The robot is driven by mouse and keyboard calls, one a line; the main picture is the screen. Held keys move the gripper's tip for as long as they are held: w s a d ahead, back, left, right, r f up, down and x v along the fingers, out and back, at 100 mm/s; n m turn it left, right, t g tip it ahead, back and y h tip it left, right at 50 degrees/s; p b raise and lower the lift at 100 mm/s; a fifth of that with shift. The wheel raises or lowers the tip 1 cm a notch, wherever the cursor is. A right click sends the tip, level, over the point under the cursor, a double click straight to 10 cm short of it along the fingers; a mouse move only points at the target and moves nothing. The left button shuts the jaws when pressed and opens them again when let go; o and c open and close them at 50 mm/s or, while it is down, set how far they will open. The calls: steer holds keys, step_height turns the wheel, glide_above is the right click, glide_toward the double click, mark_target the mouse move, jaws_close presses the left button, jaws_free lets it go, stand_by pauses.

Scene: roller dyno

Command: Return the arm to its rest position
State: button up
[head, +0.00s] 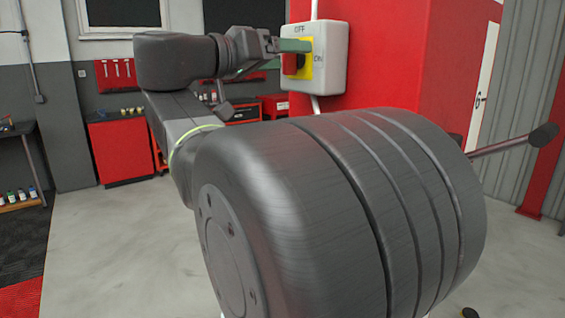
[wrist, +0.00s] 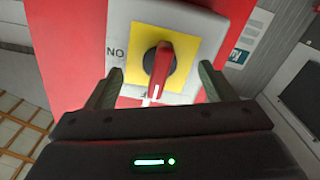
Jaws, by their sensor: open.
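My gripper (head: 296,46) is at the end of my extended arm, close in front of a white switch box (head: 331,45) on the red wall. In the wrist view the box (wrist: 205,40) appears upside down. Its red rotary handle (wrist: 160,68) sits on a yellow plate (wrist: 183,65). My gripper (wrist: 158,85) is open, with one green finger on each side of the handle and visible gaps between. The handle's white mark points toward the bottom of the wrist view. The "OFF" lettering is hidden there; "ON" shows at the left.
The red wall (head: 385,60) stands directly behind the box. A conduit runs above and below the box. Red tool cabinets (head: 121,148) stand along the back wall, and a shelf (head: 22,165) is at the far left. Grey floor (head: 95,240) is open at the left.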

steer(key=shift+m, duration=0.5)
